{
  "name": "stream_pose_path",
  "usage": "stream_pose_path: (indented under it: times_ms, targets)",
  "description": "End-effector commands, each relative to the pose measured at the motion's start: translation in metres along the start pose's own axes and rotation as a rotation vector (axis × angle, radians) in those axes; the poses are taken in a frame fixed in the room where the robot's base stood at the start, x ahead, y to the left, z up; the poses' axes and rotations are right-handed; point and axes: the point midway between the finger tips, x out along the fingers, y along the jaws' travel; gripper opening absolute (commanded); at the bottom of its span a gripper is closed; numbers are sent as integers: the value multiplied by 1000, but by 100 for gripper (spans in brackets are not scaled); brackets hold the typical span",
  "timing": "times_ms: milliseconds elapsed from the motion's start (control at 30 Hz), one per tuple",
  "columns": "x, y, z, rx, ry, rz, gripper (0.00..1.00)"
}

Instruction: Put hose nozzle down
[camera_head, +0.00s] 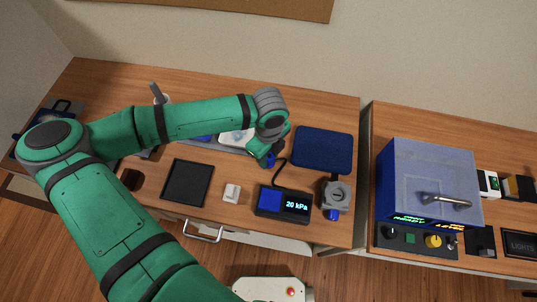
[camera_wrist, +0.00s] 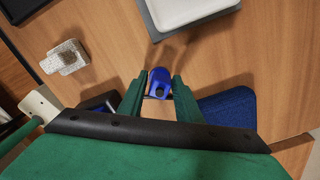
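The hose nozzle (camera_wrist: 160,80) is a small blue piece between my gripper's two green fingertips in the wrist view. My gripper (camera_wrist: 160,92) appears shut on it, with a finger against each side. In the head view, my gripper (camera_head: 264,152) is over the wooden table, left of the dark blue mat, and the blue nozzle (camera_head: 269,161) shows just below it. A black hose (camera_head: 279,174) runs from there to the dark box with a blue top and a "20 kPa" display (camera_head: 284,203). I cannot tell the nozzle's exact height above the table.
A dark blue mat (camera_head: 322,149) lies right of my gripper. A grey device (camera_head: 336,194) with a blue knob stands beside the display box. A black tray (camera_head: 187,182) and a small white switch (camera_head: 232,193) are left. Bare wood (camera_wrist: 110,45) shows around the nozzle.

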Motion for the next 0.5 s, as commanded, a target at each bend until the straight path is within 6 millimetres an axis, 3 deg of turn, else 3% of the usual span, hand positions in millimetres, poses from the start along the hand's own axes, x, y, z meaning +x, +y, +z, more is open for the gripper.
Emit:
stream_pose_path:
  times_ms: [367,500]
  targets:
    - [-1,0,0,-1,0,0,46]
    - [-12,0,0,0,0,0,46]
